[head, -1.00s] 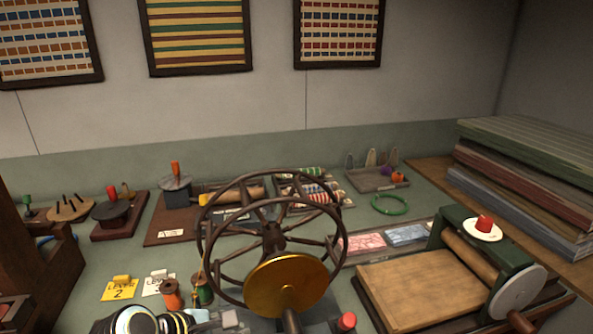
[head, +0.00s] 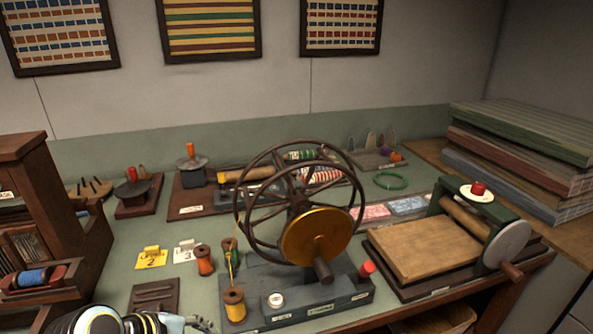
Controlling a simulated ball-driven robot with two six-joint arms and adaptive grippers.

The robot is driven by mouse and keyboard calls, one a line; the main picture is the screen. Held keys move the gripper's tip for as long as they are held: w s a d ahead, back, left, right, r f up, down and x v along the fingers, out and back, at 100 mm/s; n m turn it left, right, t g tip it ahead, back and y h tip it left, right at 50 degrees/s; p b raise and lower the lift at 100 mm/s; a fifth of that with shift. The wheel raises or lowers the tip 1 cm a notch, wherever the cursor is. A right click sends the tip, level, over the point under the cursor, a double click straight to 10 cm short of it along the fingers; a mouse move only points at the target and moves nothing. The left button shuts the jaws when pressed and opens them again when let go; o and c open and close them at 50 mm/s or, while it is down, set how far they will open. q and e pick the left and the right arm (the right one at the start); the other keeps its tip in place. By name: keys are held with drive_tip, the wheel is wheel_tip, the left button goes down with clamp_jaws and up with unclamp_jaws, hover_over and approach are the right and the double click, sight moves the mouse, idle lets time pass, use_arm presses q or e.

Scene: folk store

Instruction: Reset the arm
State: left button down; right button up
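My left arm shows only as a white and black joint (head: 105,322) at the bottom left edge of the head view. My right arm and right gripper are not in the picture. The arm part is in front of the table's near left edge, below a dark grooved block (head: 154,296). Nothing can be seen held.
A spoked wheel winder (head: 318,238) stands mid-table, with spools (head: 234,305) beside it. A roller press (head: 430,248) is at right, a wooden shelf (head: 30,220) at left. Stacked boards (head: 520,150) are at back right. Yellow (head: 151,259) and white tags lie on green tabletop.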

use_arm(q)
drive_tip(key=s+a+r+m+g+y, duration=0.1)
drive_tip(key=s+a+r+m+y, duration=0.1)
drive_tip(key=s+a+r+m, duration=0.4)
drive_tip(key=s+a+r+m+g+y, duration=0.1)
drive_tip(key=s+a+r+m+y, duration=0.1)
drive_tip(key=s+m, duration=0.45)
drive_tip(key=s+a+r+m+g+y, duration=0.15)
drive_tip(key=s+a+r+m, duration=0.25)
drive_tip(key=s, duration=0.4)
wheel_tip(320, 180, down, 41)
drive_tip(key=s+a+b, duration=0.2)
drive_tip(key=a+b, duration=0.1)
drive_tip(key=b, duration=1.1)
drive_tip(key=s+f+g+b, duration=0.1)
drive_tip(key=s+f+b, duration=0.3)
drive_tip(key=s+f, duration=0.5)
drive_tip(key=s+f+g+b, duration=0.1)
drive_tip(key=s+f+b, duration=0.4)
drive_tip(key=s+f, duration=0.4)
wheel_tip(320, 180, down, 6)
drive_tip(key=shift+s+a+f+n, duration=0.1)
drive_tip(key=shift+s+a+n, duration=0.1)
drive_tip(key=shift+n, duration=0.25)
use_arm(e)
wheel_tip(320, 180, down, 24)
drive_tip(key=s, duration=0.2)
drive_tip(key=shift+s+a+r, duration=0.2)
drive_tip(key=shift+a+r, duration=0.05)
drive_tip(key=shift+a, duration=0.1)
